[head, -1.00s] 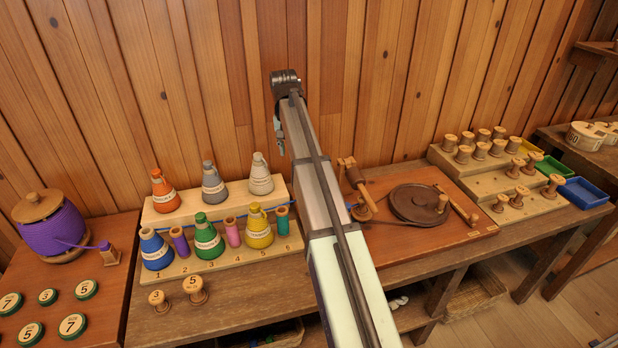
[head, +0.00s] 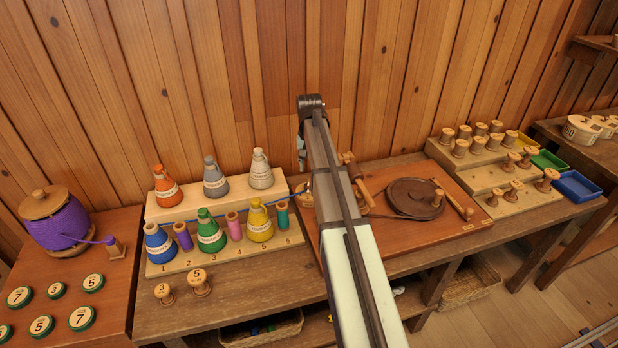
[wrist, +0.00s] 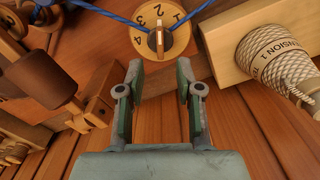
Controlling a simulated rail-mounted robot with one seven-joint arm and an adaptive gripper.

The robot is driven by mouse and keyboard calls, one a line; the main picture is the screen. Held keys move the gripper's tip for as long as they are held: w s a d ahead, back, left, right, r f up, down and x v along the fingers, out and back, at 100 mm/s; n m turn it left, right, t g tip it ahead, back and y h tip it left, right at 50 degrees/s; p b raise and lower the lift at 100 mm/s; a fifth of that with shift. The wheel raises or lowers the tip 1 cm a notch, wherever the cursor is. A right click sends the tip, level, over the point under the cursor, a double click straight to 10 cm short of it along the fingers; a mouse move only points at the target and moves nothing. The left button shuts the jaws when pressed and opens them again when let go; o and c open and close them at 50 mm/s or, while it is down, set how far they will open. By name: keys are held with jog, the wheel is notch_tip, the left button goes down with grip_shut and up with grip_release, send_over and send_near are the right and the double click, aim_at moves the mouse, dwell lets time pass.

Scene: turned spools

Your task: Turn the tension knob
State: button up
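The tension knob (wrist: 158,42) is a round wooden dial numbered 1 to 4, with a raised grip bar and pointer across its middle. In the wrist view it lies at the top centre, just beyond my fingertips. A blue thread (wrist: 110,14) runs past it. My gripper (wrist: 160,75) is open and empty; its two fingers point toward the knob and stand apart from it, one on each side of its line. In the head view my arm hides most of the gripper.
A pale yarn cone labelled TENSION (wrist: 275,55) stands on a wooden block (wrist: 222,45) close on the right in the wrist view. A wooden spindle with a brown roll (wrist: 45,80) is close on the left. In the head view, a dark turntable (head: 412,196) sits right of my arm.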

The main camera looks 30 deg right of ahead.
aim_at(309, 182)
notch_tip(309, 182, down, 7)
jog(key=shift+r+p, duration=0.15)
jog(key=shift+p, duration=0.5)
grip_shut()
